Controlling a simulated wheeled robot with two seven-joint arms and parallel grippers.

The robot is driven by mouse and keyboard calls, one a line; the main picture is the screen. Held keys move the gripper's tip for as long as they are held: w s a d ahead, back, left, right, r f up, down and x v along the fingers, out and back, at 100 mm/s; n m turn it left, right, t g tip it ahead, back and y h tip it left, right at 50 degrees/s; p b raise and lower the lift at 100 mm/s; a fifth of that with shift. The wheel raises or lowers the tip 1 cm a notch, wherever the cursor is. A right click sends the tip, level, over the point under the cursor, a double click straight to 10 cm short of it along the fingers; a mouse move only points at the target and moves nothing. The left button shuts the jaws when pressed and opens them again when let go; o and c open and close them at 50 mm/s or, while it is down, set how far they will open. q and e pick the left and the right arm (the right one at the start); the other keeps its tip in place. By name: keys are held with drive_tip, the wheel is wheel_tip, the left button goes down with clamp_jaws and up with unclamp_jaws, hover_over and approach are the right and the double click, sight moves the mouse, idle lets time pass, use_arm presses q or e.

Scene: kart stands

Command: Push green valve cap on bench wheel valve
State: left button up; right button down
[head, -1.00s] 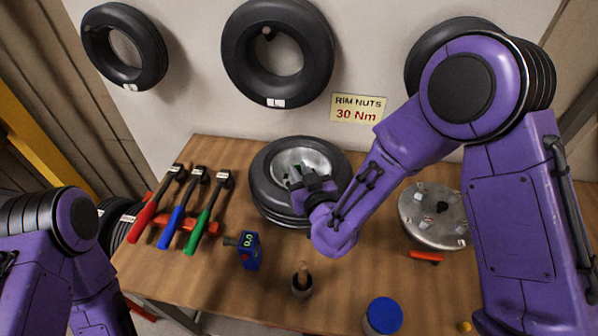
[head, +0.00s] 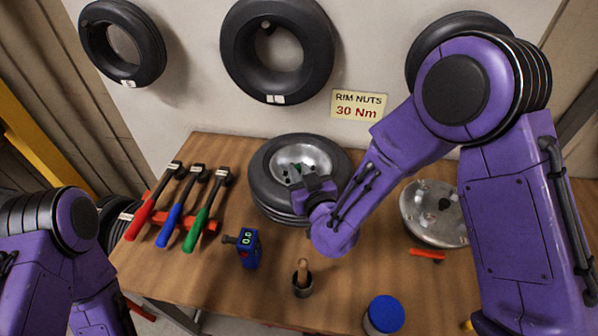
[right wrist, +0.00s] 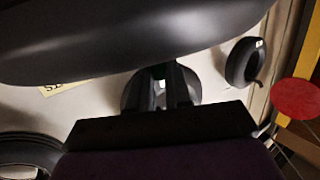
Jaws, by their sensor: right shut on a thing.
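The bench wheel (head: 270,197) lies flat on the bench, a black tyre around a silver rim. My right gripper (head: 296,176) is over the near part of the rim, shut on the green valve cap (head: 296,168), of which only a small dark green bit shows at the fingertips. The valve is hidden by the fingers, so I cannot tell whether the cap touches it. In the right wrist view the fingers (right wrist: 165,88) are close together and the cap is not clear; a tyre fills the top. My left arm shows at left, its gripper out of view.
Red, blue and green-handled hammer-like tools (head: 187,205) lie at left. A blue gauge (head: 248,248), a pot with a wooden-handled brush (head: 302,282) and a blue-lidded jar (head: 384,314) stand in front. A metal hub (head: 432,213) with an orange tool (head: 427,255) is at right.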

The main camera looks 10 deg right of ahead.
drive_tip(key=shift+f+b, duration=0.6)
drive_tip(key=shift+f, duration=0.2)
drive_tip(key=c, duration=1)
unclamp_jaws()
drive_tip(key=shift+s, duration=0.15)
drive_tip(key=b+v, duration=0.1)
drive_tip(key=v, duration=0.1)
drive_tip(key=b+v, duration=0.1)
drive_tip(key=v, duration=0.1)
drive_tip(key=shift+s+f, duration=0.2)
drive_tip(key=shift+s, duration=0.25)
drive_tip(key=p+v, duration=0.5)
drive_tip(key=shift+s+d+r+p, duration=0.1)
drive_tip(key=shift+s+r+p, duration=0.1)
drive_tip(key=shift+p, duration=0.15)
